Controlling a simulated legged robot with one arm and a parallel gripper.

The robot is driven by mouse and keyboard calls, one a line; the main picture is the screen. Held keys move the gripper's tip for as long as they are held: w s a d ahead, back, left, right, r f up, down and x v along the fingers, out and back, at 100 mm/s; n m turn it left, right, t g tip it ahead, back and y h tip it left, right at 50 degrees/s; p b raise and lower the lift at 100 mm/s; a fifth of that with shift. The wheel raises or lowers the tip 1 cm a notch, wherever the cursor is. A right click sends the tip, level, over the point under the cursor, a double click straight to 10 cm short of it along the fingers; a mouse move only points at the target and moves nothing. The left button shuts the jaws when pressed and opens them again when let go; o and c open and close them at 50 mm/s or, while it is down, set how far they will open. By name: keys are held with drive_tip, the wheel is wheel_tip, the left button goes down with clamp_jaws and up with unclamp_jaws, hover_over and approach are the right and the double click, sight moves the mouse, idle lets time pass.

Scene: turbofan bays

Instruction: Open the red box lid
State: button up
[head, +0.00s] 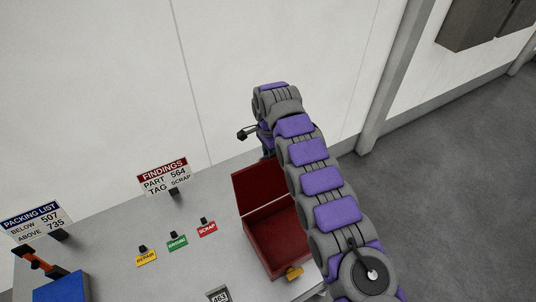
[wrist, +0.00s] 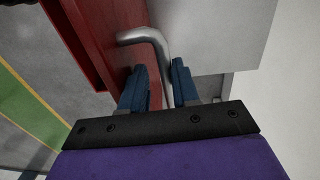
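The red box (head: 274,240) stands on the grey table, and its inside shows in the head view. Its red lid (head: 257,188) is raised and stands up at the back of the box. In the wrist view a red panel (wrist: 105,35), which looks like the lid, carries a bent silver handle (wrist: 148,36). My gripper (wrist: 160,78) has its two blue fingers apart, with the handle's end between them. A gap shows beside the left finger; contact with the right one is unclear. In the head view my arm hides the fingertips and part of the box.
A findings sign (head: 164,176) and a packing list sign (head: 36,222) stand on the table (head: 110,240). Yellow, green and red labels lie left of the box. A pale wall (head: 100,80) rises behind.

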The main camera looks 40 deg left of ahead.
drive_tip(key=shift+o, duration=0.8)
drive_tip(key=shift+s+f, duration=0.1)
drive_tip(key=shift+a, duration=0.1)
drive_tip(key=shift+a, duration=0.1)
drive_tip(key=r, duration=0.1)
drive_tip(key=r+p, duration=0.1)
drive_tip(key=r, duration=0.2)
drive_tip(key=shift+a+r+p, duration=0.25)
drive_tip(key=shift+p, duration=0.05)
drive_tip(key=r+p, duration=0.3)
drive_tip(key=p, duration=0.1)
drive_tip(key=shift+w, duration=0.25)
drive_tip(key=shift+f, duration=0.1)
